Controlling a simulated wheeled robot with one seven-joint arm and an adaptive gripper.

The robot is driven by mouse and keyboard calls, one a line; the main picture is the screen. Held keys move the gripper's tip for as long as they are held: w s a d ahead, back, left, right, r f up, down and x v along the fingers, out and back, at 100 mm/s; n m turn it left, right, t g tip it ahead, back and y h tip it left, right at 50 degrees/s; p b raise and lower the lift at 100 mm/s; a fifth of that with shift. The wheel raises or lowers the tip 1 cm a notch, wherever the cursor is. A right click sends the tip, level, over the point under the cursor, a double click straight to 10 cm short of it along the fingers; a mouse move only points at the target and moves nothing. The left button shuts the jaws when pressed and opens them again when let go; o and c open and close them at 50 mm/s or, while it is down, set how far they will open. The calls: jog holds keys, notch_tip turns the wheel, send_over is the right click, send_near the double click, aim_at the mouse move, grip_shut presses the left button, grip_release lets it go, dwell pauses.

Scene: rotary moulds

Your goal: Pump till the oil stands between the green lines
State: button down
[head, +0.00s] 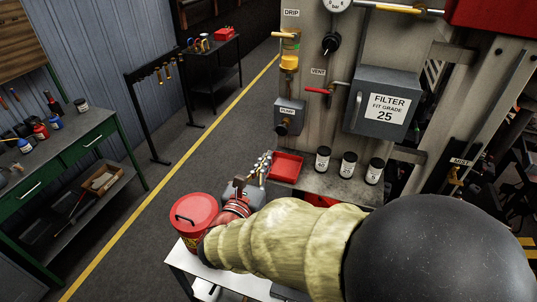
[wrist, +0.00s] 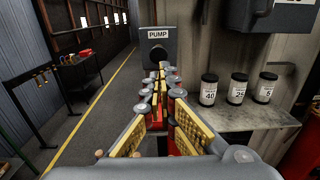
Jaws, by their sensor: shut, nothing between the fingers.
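The grey pump box (head: 289,113), labelled PUMP, is on the machine's panel with a dark round button (head: 283,128) on its front. The box (wrist: 171,46) and its button (wrist: 158,56) also show in the wrist view, straight beyond my fingertips. Above the box, under the DRIP sign, is a small sight glass (head: 290,50) with amber oil (head: 289,63) in its lower part. A faint greenish mark shows above the oil; the lines are too small to read exactly. My gripper (head: 265,159) is shut and empty, its tips (wrist: 163,72) short of the button and apparently apart from it.
A red can (head: 195,216) stands near my arm.

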aim_at(282, 131)
jog(key=p+x, duration=0.2)
jog(key=x, duration=1)
jog(key=shift+f, duration=0.1)
jog(key=shift+w, duration=0.1)
